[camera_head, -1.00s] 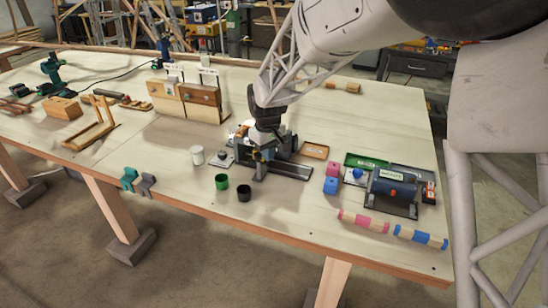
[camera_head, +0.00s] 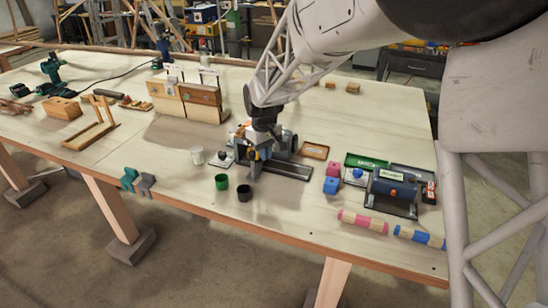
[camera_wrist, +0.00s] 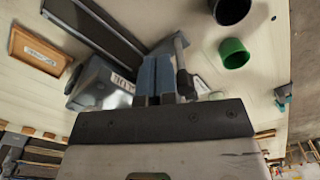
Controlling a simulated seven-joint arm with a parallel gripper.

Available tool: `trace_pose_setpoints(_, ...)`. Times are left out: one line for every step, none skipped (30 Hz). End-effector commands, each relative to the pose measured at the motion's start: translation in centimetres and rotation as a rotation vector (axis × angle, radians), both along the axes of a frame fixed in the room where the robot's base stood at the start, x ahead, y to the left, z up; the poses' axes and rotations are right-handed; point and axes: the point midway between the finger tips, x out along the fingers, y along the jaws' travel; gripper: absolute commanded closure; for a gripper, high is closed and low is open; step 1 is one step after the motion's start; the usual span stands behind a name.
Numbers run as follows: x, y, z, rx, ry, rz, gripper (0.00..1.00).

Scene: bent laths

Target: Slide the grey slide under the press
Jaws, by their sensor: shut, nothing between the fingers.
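My gripper (camera_head: 256,154) is shut and empty, low at the left end of the dark rail (camera_head: 287,171). In the wrist view my fingers (camera_wrist: 157,82) are together beside a grey block (camera_wrist: 104,88), whose partly hidden label ends in "DE", apparently the slide. I cannot tell whether they touch it. The rail (camera_wrist: 95,28) runs up and left from there. A thin rod with a dark end (camera_wrist: 184,70) stands just right of the fingers. In the head view a grey body (camera_head: 284,143), perhaps the press, is partly hidden by my wrist.
A wooden tray (camera_head: 314,151) lies behind the rail. Pink and blue blocks (camera_head: 332,180) stand to its right. The table's front edge is close.

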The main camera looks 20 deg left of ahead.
Motion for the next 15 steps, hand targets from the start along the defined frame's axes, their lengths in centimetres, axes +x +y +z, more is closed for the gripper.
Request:
trace_pose_setpoints(0.01, -0.19, 0.00, 0.000, 0.000, -0.001, 1.00)
trace_pose_setpoints(0.01, -0.28, 0.00, 0.000, 0.000, -0.001, 1.00)
trace_pose_setpoints(0.01, -0.40, 0.00, 0.000, 0.000, -0.001, 1.00)
trace_pose_setpoints(0.01, -0.48, -0.01, 0.000, 0.000, -0.001, 1.00)
trace_pose_setpoints(0.01, -0.54, 0.00, 0.000, 0.000, -0.001, 1.00)
trace_pose_setpoints(0.01, -0.62, -0.01, 0.000, 0.000, -0.001, 1.00)
trace_pose_setpoints(0.01, -0.65, -0.01, 0.000, 0.000, -0.001, 1.00)
trace_pose_setpoints(0.01, -0.69, 0.00, 0.000, 0.000, -0.001, 1.00)
trace_pose_setpoints(0.01, -0.70, 0.00, 0.000, 0.000, 0.000, 1.00)
trace_pose_setpoints(0.01, -0.71, 0.00, 0.000, 0.000, 0.000, 1.00)
trace_pose_setpoints(0.01, -0.71, 0.00, 0.000, 0.000, 0.000, 1.00)
trace_pose_setpoints(0.00, -0.70, 0.00, 0.000, 0.000, 0.000, 1.00)
trace_pose_setpoints(0.00, -0.70, 0.00, 0.000, 0.000, 0.000, 1.00)
trace_pose_setpoints(0.00, -0.70, 0.00, 0.000, 0.000, 0.000, 1.00)
trace_pose_setpoints(0.00, -0.70, 0.00, 0.000, 0.000, 0.000, 1.00)
